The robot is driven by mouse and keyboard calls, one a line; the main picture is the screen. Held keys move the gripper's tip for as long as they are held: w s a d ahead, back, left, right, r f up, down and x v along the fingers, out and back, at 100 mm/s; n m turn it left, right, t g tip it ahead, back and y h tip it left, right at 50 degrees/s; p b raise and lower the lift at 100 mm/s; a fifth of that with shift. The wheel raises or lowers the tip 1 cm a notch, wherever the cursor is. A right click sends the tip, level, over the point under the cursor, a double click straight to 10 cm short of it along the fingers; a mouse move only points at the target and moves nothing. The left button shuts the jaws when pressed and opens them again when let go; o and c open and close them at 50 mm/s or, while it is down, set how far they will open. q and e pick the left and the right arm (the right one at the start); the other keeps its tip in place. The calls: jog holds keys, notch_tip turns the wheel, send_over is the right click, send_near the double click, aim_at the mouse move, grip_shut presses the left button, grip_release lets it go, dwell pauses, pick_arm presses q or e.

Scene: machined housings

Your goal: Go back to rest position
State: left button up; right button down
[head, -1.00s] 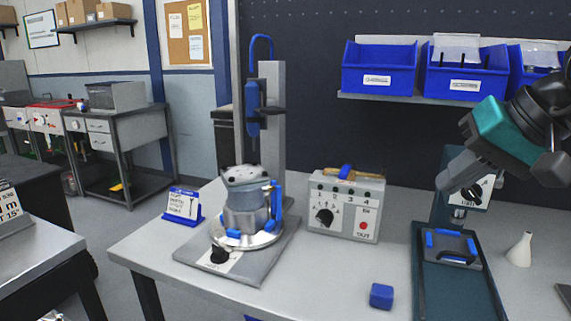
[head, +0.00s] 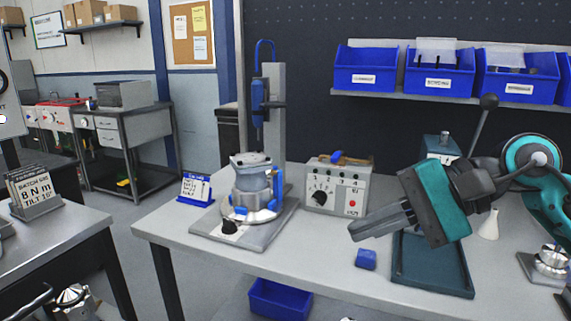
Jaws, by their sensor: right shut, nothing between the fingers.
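My right gripper (head: 358,232) comes in from the right in the head view. Its teal and dark body is tilted, and its grey fingers point down-left, closed together with nothing held. In the picture it lies in front of the upper part of a dark teal tray-like base (head: 430,283) and hides part of it. Its fingers appear above the bench, apart from the blue block. My left gripper is not in view.
A machined housing (head: 252,178) sits in a round fixture (head: 250,212) under a blue press tool (head: 258,100). A control box (head: 337,186), a blue block (head: 366,259), a white cone (head: 489,225) and metal parts (head: 550,262) stand on the bench (head: 320,245). Blue bins (head: 438,72) hang behind.

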jog(key=s+a+m+g+y, duration=0.1)
jog(key=s+a+m+y, duration=0.1)
jog(key=a+m+y, duration=0.3)
jog(key=w+d+f+n+t+h+p, duration=0.15)
jog(key=f+n+t, duration=0.35)
jog(key=n, duration=0.6)
jog(key=w+d+f+n+t+h, duration=0.25)
jog(key=n+t, duration=0.45)
jog(key=n, duration=0.5)
jog(key=w+d+f+n+t+h, duration=0.1)
jog(key=d+f+n+t, duration=0.3)
jog(key=n, duration=0.7)
jog(key=s+d+f+m+g+h, duration=0.1)
jog(key=s+f+m+g+h, duration=0.1)
jog(key=s+f+m, duration=0.3)
jog(key=s+d+f+m+g+h+p, duration=0.1)
jog(key=s+f+m+h, duration=0.3)
jog(key=f+m, duration=0.4)
jog(key=s+d+f+m+g+h, duration=0.1)
jog(key=s+f+m+g+h, duration=0.2)
jog(key=f, duration=1)
jog(key=s+m, duration=0.3)
jog(key=m, duration=0.1)
jog(key=shift+s+d+f+h, duration=0.15)
jog(key=shift+d+f+h, duration=0.05)
jog(key=shift+d+h, duration=0.2)
